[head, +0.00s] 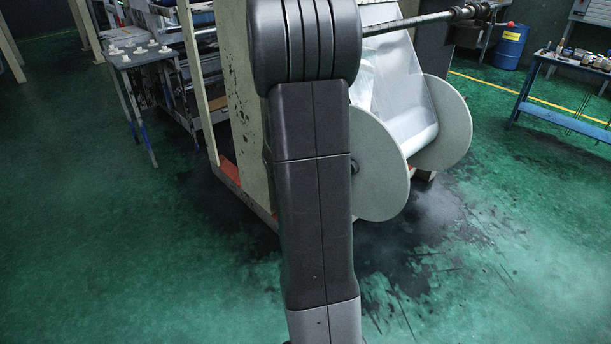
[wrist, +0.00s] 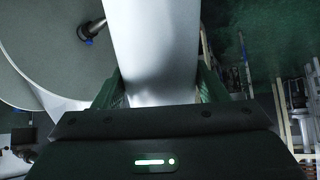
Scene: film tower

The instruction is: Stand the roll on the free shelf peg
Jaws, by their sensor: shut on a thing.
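In the wrist view my gripper (wrist: 157,88) is shut on a pale grey-white roll (wrist: 152,45). Dark green fingers press on its left and right sides. The roll runs from the jaws up past the top edge of the view, so its far end is out of sight. In the head view my own arm stands in the middle, and neither the gripper nor the held roll can be made out. A low rack (head: 139,56) at the upper left carries several small white upright pieces. I cannot tell whether any of them is the free shelf peg.
A tall film machine (head: 240,100) stands close behind my arm. Its large reel with pale discs (head: 380,165) juts out to the right. A disc (wrist: 45,50) also fills the wrist view's upper left. A blue bench (head: 560,115) and blue drum (head: 511,46) are far right. Floor at left is clear.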

